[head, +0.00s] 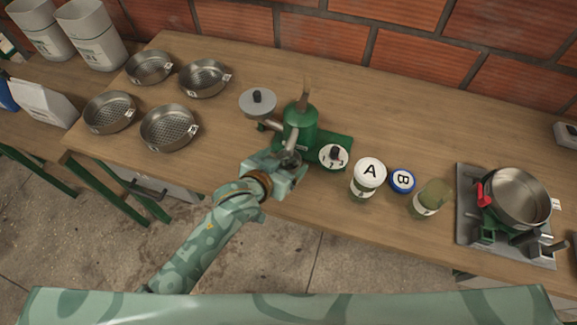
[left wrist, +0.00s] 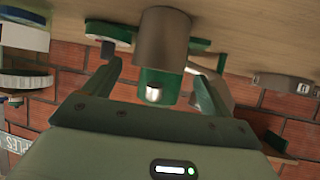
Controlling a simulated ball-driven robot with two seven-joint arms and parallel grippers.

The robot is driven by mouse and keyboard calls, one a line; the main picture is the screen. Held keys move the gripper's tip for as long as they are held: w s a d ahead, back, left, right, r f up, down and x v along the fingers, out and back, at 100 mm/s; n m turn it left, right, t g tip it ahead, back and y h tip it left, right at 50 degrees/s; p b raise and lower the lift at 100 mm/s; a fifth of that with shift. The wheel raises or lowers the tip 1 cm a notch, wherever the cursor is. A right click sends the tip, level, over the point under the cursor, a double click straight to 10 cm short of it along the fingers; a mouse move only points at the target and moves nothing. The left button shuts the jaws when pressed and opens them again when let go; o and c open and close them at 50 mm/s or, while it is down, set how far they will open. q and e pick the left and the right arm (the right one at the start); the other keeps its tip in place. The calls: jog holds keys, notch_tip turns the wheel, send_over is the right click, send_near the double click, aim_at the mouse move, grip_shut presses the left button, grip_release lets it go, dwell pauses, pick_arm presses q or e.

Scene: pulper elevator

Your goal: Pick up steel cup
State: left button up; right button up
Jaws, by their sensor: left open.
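The steel cup shows in the left wrist view (left wrist: 161,38) as a plain grey-brown cylinder, with the picture upside down and the table at the top. In the head view only a small part of the cup (head: 291,158) shows at my left gripper (head: 284,168), beside the green pulper (head: 301,125). My left gripper is open, its two fingers spread to either side of the cup in the wrist view. Whether they touch it cannot be told. The hand hides much of the cup in the head view. My right gripper is not in view.
Several perforated steel pans (head: 169,128) stand at the left of the table. A grey disc with a dark knob (head: 258,103) and a numbered dial (head: 334,156) flank the pulper. Jar A (head: 368,172), blue-rimmed B (head: 402,181) and a greenish jar (head: 432,197) stand right, before a pot (head: 518,197).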

aim_at(294, 155)
pick_arm(q)
jog(key=x, duration=0.1)
jog(key=b+x, duration=0.1)
jog(key=x, duration=0.1)
jog(key=f+b+x, duration=0.1)
jog(key=x, duration=0.1)
jog(key=shift+s, duration=0.35)
jog(key=shift+w+b, duration=0.15)
jog(key=shift+b, duration=0.15)
jog(key=shift+r, duration=0.15)
jog(key=c, duration=1.1)
